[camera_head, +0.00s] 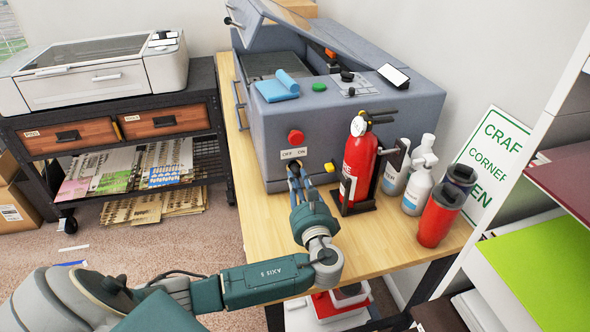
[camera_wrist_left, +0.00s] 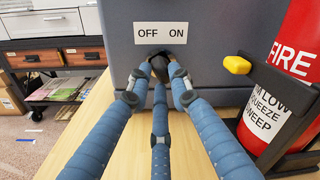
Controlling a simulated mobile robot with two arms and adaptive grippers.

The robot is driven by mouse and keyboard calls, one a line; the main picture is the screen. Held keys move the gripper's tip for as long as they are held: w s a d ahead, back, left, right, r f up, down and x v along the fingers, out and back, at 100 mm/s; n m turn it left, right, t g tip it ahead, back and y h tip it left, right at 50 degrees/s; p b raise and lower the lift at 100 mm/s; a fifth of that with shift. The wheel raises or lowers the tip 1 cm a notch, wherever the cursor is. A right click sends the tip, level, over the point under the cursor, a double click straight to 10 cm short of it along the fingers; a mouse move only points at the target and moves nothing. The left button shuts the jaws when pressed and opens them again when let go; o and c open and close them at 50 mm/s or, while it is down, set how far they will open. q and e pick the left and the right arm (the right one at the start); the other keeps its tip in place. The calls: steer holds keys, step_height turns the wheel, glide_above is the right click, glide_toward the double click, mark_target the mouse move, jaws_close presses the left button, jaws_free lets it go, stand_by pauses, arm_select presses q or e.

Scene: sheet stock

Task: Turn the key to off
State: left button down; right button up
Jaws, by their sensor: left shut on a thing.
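The key (camera_wrist_left: 157,66) is a small dark piece on the front of the grey machine (camera_head: 345,128), just below the white OFF ON label (camera_head: 294,153). The label also shows in the left wrist view (camera_wrist_left: 160,33). My left gripper (camera_head: 294,172) is at the machine's front face, its blue fingers closed around the key. In the left wrist view the fingertips (camera_wrist_left: 157,72) meet at the key and hide most of it, so I cannot tell clearly which way it points. My right gripper is in neither view.
A red fire extinguisher (camera_head: 360,158) in a black stand is close to the right of my left gripper. A yellow knob (camera_wrist_left: 237,64) and a red button (camera_head: 295,137) are on the machine's front.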

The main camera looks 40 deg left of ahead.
arm_select(q)
steer(key=shift+w+d+f+n+b, duration=0.1)
steer(key=shift+n+b, duration=2.7)
steer(key=shift+n, duration=0.3)
steer(key=c, duration=0.9)
jaws_free()
steer(key=shift+y, duration=0.3)
steer(key=shift+c, duration=0.2)
